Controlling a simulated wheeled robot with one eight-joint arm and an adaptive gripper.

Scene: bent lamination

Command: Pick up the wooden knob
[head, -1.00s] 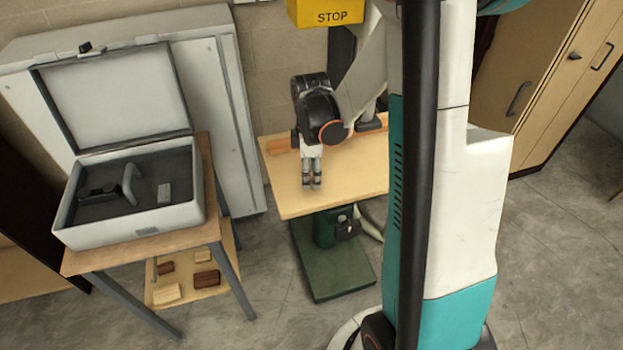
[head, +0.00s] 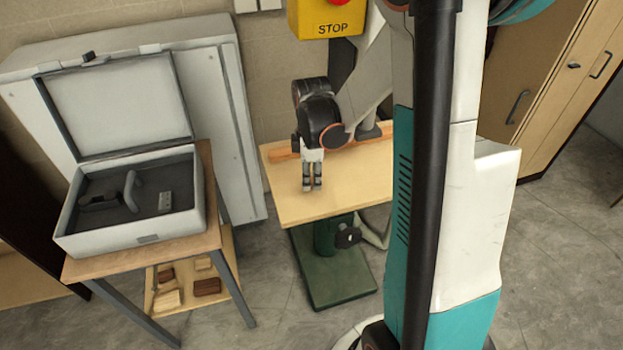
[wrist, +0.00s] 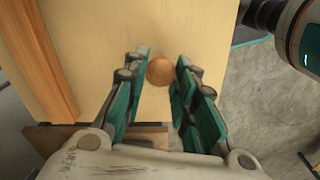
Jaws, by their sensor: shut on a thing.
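The wooden knob (wrist: 160,71) is a small round brown ball. In the wrist view it sits between the fingertips of my gripper (wrist: 162,78), above or on the pale wooden table top (wrist: 150,25). My gripper is shut on it. In the head view my gripper (head: 312,188) points down at the table top (head: 350,190). The knob is too small or hidden between the fingers there. I cannot tell whether the knob touches the table.
A darker wooden strip (head: 285,156) runs along the table's back edge. An open grey case (head: 75,245) stands on a side table at left, with wood blocks (head: 207,287) on its lower shelf. A yellow STOP box (head: 325,22) is above. Cabinets (head: 545,90) stand at right.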

